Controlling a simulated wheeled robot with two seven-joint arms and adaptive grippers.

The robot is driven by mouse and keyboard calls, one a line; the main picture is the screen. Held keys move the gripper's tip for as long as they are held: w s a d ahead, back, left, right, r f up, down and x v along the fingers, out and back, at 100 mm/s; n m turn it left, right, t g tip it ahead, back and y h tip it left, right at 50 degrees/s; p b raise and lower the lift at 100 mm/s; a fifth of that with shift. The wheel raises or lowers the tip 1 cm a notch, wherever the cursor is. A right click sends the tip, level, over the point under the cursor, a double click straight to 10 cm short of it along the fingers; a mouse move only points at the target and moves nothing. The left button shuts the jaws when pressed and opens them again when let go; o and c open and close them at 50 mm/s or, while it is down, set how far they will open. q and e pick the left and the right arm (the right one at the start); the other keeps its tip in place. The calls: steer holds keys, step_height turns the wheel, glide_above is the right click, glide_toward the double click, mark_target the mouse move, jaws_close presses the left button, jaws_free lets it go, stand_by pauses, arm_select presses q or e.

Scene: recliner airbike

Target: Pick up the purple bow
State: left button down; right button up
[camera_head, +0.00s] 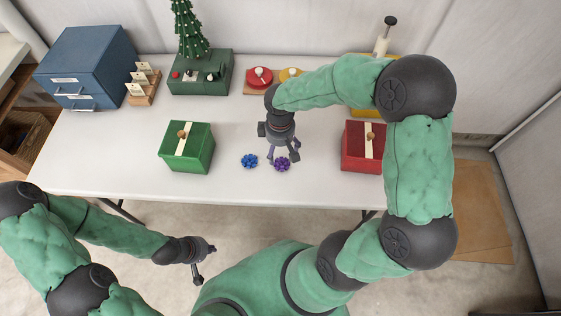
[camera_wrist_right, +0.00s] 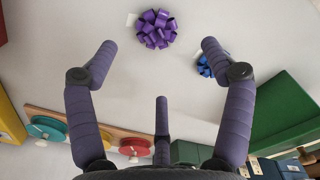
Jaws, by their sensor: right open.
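A purple bow (camera_head: 282,164) lies on the white table (camera_head: 110,165), near its front edge. A blue bow (camera_head: 249,161) lies just to its left. My right gripper (camera_head: 283,155) points down just above and behind the purple bow, open and empty. In the right wrist view the purple bow (camera_wrist_right: 156,29) shows ahead of the spread fingers (camera_wrist_right: 155,55), apart from them. The blue bow (camera_wrist_right: 206,66) is partly hidden behind one finger there.
A green box (camera_head: 173,155) stands left of the bows and a red box (camera_head: 352,150) right of them. Behind are a dark green box (camera_head: 205,86) with a small tree, a blue drawer cabinet (camera_head: 90,60) and a board with coloured discs (camera_head: 262,78). Table around the bows is clear.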

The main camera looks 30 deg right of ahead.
mark_target(282, 161)
step_height(282, 161, down, 3)
steer(key=shift+w+f+b, duration=0.1)
steer(key=shift+b, duration=0.3)
steer(key=f+b, duration=0.1)
steer(key=f, duration=0.2)
steer(key=f+b, duration=0.1)
steer(key=f, duration=0.1)
steer(key=shift+s+d+b, duration=0.2)
steer(key=shift+s+b, duration=0.1)
steer(key=shift+b, duration=0.05)
steer(key=shift+r, duration=0.1)
steer(key=c, duration=0.8)
